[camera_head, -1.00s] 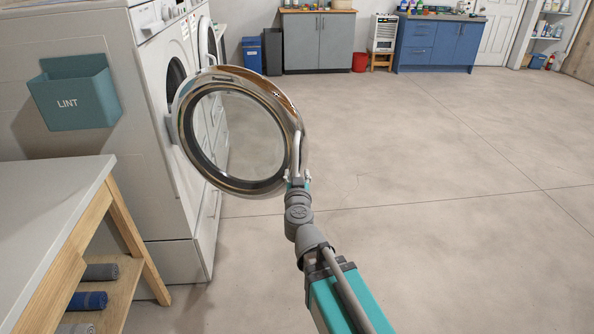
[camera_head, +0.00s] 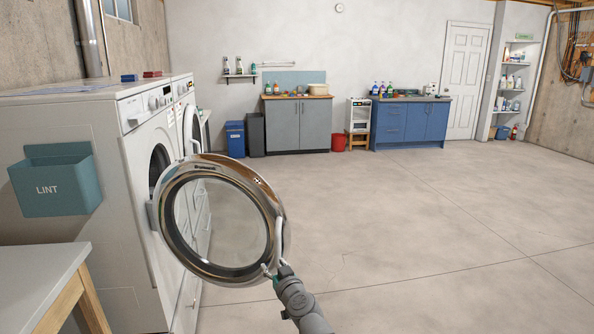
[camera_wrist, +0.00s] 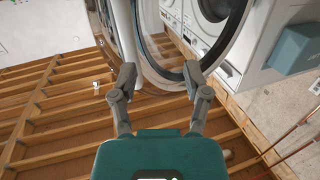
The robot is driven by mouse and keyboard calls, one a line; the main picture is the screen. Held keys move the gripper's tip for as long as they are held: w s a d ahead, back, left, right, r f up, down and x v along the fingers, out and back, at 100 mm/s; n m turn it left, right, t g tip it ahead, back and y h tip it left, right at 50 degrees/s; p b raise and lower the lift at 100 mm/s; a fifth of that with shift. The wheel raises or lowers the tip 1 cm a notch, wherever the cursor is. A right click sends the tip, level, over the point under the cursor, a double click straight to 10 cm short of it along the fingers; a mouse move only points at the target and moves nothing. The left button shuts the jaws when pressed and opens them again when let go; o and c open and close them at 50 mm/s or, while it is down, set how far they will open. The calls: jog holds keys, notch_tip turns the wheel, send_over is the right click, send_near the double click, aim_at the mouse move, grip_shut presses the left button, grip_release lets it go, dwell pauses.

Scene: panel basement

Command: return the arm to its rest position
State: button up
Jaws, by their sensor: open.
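My gripper (camera_head: 275,272) is at the right edge of the open round washer door (camera_head: 168,235), near its white handle (camera_head: 279,240). In the wrist view my gripper (camera_wrist: 160,82) has its two fingers spread apart, with the door rim (camera_wrist: 128,45) beyond and between them. I cannot tell whether a finger touches the handle or the rim. The door has a chrome rim and clear glass and stands swung out from the front washer (camera_head: 135,150). My arm (camera_head: 303,305) reaches up from the bottom of the head view.
A teal lint bin (camera_head: 55,182) hangs on the washer's side. A table (camera_head: 40,285) stands at the lower left. Grey (camera_head: 298,125) and blue cabinets (camera_head: 412,122) line the far wall. The floor to the right (camera_head: 420,220) is clear.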

jog(key=s+d+f+g+h, duration=0.2)
jog(key=s+d+f+g, duration=0.4)
jog(key=d+f+g, duration=0.5)
jog(key=s+d+f+m+g+h, duration=0.2)
jog(key=s+d+f+h, duration=0.15)
jog(key=d, duration=0.25)
jog(key=s+d+f+m+g+h, duration=0.2)
jog(key=s+d+f, duration=0.1)
jog(key=s+d, duration=0.25)
notch_tip(320, 180, up, 20)
jog(key=p, duration=2)
jog(key=shift+s+d+m+g, duration=0.2)
jog(key=shift+d+m+g, duration=0.1)
jog(key=shift+d+m, duration=0.1)
